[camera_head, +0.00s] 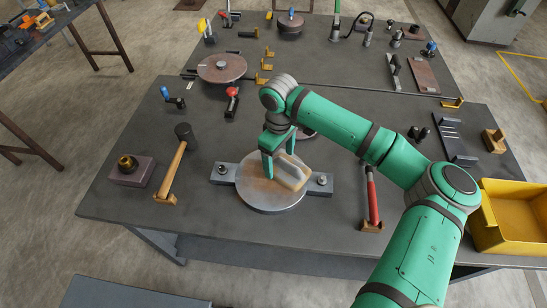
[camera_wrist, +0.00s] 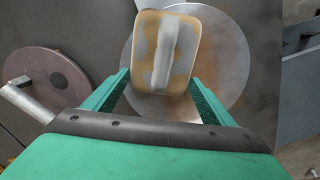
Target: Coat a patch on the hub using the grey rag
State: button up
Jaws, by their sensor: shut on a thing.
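The hub appears to be the round steel disc (camera_head: 262,203) lying flat on a dark bar bolted down at both ends, near the table's front. Its face is grey with a brownish smear; it also shows in the wrist view (camera_wrist: 228,50). My gripper (camera_head: 278,168) is above the disc, shut on a folded grey and tan pad, which I take for the rag (camera_head: 294,174). In the wrist view the rag (camera_wrist: 148,50) has grey patches and a raised grey ridge, and sits between and beyond my fingertips (camera_wrist: 160,85). Whether it touches the disc is unclear.
A mallet (camera_head: 174,165) and a block with a brass knob (camera_head: 131,172) lie to the left. A yellow bin (camera_head: 512,214) is at the right edge. A brown disc (camera_head: 222,67) lies further back.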

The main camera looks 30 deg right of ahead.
aim_at(306, 166)
jog(key=shift+s+d+f, duration=0.1)
jog(key=shift+s+d, duration=0.5)
jog(key=shift+d, duration=0.35)
jog(key=shift+s+d, duration=0.55)
jog(key=shift+d, duration=0.35)
jog(key=shift+s+d, duration=0.55)
jog(key=shift+d, duration=0.25)
jog(key=shift+s+d, duration=0.5)
jog(key=shift+d, duration=0.25)
jog(key=shift+r, duration=1.45)
jog(key=shift+w+a+r, duration=0.1)
jog(key=shift+a+r, duration=0.1)
jog(key=shift+r, duration=0.65)
jog(key=shift+a+r, duration=0.15)
jog(key=shift+r, duration=0.7)
jog(key=shift+r, duration=0.15)
notch_tip(306, 166, up, 3)
jog(key=shift+f, duration=0.15)
